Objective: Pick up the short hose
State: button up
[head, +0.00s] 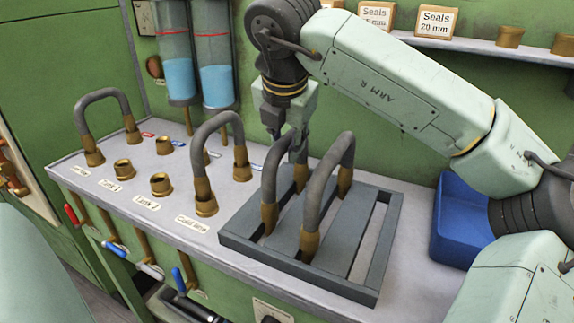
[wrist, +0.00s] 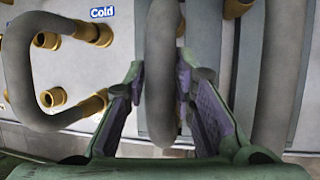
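Two bent grey hoses with brass ends stand upright in the slotted grey rack. The left rack hose (head: 270,185) is beside the right rack hose (head: 320,195); I cannot tell for sure which one is the short hose. My gripper (head: 289,150) points down at the left rack hose. In the wrist view my gripper (wrist: 161,75) is open, with its fingers on either side of that hose (wrist: 160,105) and its purple pads showing. The right rack hose (wrist: 280,80) passes outside the right finger. The fingers partly hide the hose in the head view.
The rack (head: 340,290) sits on a pale bench. A hose (head: 218,125) on the bench fittings stands close left of the rack; another hose (head: 103,97) is at far left. Blue liquid cylinders (head: 180,75) stand behind. A blue bin (head: 455,225) is at right.

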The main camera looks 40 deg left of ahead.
grip_shut()
jog(key=shift+r, duration=0.1)
dwell(0.7)
